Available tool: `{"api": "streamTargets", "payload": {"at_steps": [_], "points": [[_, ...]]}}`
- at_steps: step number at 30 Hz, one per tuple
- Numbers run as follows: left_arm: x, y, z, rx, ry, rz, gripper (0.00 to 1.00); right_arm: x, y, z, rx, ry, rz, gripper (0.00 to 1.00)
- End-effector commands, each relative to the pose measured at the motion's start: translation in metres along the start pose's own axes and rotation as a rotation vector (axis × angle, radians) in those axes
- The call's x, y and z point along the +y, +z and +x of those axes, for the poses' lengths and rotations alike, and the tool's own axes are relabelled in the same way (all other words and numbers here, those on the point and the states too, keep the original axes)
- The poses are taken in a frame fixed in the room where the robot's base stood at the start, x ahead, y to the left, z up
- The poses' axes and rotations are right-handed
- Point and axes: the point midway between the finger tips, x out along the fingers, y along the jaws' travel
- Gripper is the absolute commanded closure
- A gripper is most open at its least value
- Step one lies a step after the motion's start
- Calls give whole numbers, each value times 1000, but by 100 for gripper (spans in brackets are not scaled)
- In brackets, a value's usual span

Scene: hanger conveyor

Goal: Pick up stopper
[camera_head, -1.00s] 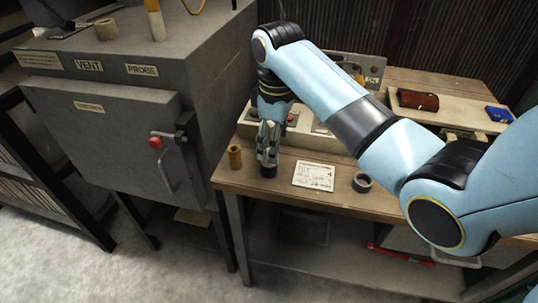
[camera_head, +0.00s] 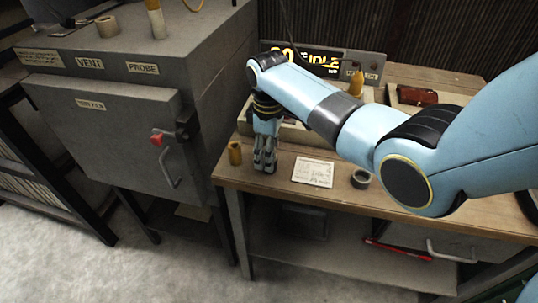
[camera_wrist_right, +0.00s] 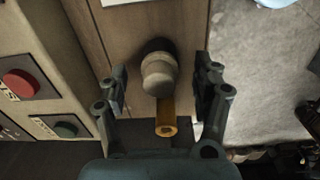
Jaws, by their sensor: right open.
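The stopper (camera_wrist_right: 158,76), a pale rounded plug with a dark end, stands on the wooden bench near its edge in the right wrist view. My right gripper (camera_wrist_right: 162,88) is open, with one finger on each side of the stopper and visible gaps to both. In the head view my right gripper (camera_head: 264,163) points down at the bench's left end, and the stopper is hidden by it. My left gripper is not in view.
A paper card (camera_head: 313,172) and a tape roll (camera_head: 361,179) lie to the right. A control box with red (camera_wrist_right: 20,84) and green buttons stands behind. The grey oven (camera_head: 110,130) is left.

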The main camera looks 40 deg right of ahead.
Motion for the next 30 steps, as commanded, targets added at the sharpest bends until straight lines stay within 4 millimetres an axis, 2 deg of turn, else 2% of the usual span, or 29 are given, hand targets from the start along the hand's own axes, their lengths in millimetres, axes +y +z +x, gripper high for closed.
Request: {"api": "streamTargets", "payload": {"at_steps": [7, 21, 30], "points": [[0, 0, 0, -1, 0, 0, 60, 0, 0, 2, 2, 1, 0, 35], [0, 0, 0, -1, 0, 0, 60, 0, 0, 2, 1, 1, 0, 94], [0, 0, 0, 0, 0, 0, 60, 1, 0, -4, 2, 2, 0, 94]]}}
